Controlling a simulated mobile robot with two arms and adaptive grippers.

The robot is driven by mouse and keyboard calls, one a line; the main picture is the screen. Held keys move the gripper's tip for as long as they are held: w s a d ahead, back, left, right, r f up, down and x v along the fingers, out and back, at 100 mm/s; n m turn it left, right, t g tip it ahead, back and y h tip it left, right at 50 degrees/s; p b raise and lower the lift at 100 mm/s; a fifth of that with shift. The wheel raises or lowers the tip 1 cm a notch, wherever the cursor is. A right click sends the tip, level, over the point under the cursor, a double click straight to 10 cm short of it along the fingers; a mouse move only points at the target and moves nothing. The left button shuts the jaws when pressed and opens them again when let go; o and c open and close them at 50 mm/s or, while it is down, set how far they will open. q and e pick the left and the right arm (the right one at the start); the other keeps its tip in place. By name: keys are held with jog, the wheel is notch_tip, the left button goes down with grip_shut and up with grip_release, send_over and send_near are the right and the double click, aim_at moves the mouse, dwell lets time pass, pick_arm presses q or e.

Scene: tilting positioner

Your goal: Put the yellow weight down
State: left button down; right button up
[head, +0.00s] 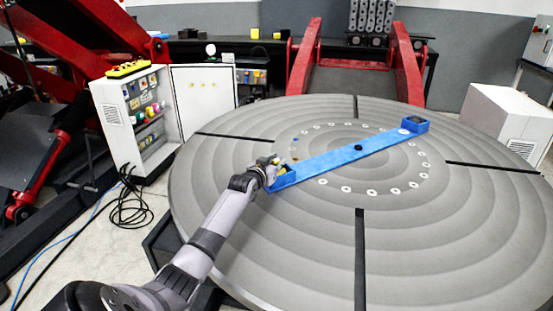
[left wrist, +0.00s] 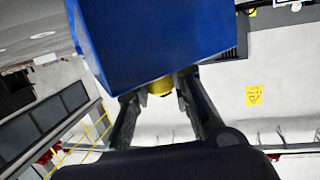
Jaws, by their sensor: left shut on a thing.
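My left gripper (head: 272,168) is at the near left end of a long blue beam (head: 340,158) lying across the round turntable. It is shut on the yellow weight (head: 283,170), which shows only as a small patch at the beam's blue end box (head: 284,182). In the left wrist view the yellow weight (left wrist: 160,86) sits between the fingers (left wrist: 158,92), mostly hidden behind the large blue box wall (left wrist: 140,40). I cannot tell whether the weight touches the box floor. My right gripper is not in view.
The grey slotted turntable (head: 430,240) is wide and mostly bare. The beam's far end box (head: 414,124) holds something dark. A white control cabinet (head: 135,115) stands at left, with black cables (head: 130,208) on the floor. Red arms (head: 305,58) rise behind the turntable.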

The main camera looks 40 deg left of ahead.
pick_arm(q)
jog(key=c, duration=1.9)
grip_release()
jog(key=shift+o, duration=1)
jog(key=shift+s+d+r, duration=0.1)
jog(key=v, duration=1.2)
